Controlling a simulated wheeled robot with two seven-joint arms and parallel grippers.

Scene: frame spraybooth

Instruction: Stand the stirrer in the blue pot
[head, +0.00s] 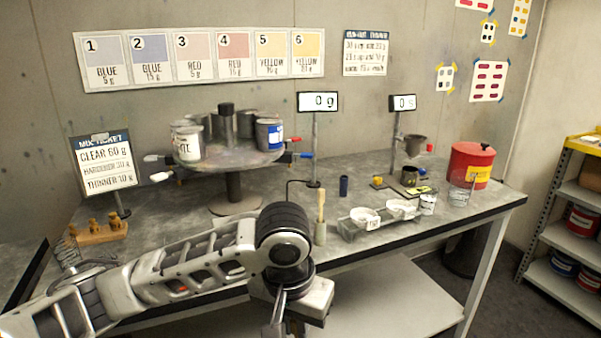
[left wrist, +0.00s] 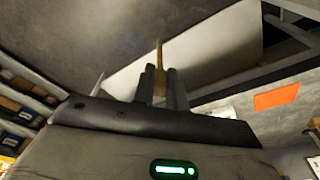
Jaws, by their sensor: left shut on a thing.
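My left gripper (head: 279,312) hangs in front of the bench's near edge, low in the head view. In the left wrist view its two grey fingers (left wrist: 159,86) are shut on a thin tan stick, the stirrer (left wrist: 159,56). The stirrer sticks out past the fingertips; I cannot make it out in the head view. A pot with a blue and white label (head: 269,135) stands at the right of the round turntable. A small dark blue cylinder (head: 343,186) stands upright on the bench. I cannot tell which is the blue pot. My right gripper is not in view.
The turntable (head: 232,158) carries several pots and has coloured levers at its rim. A pale wooden upright piece (head: 321,207) stands near the bench's front edge. White cups (head: 365,217), scales and a red can (head: 470,165) are to the right. A wooden block (head: 98,233) is at left.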

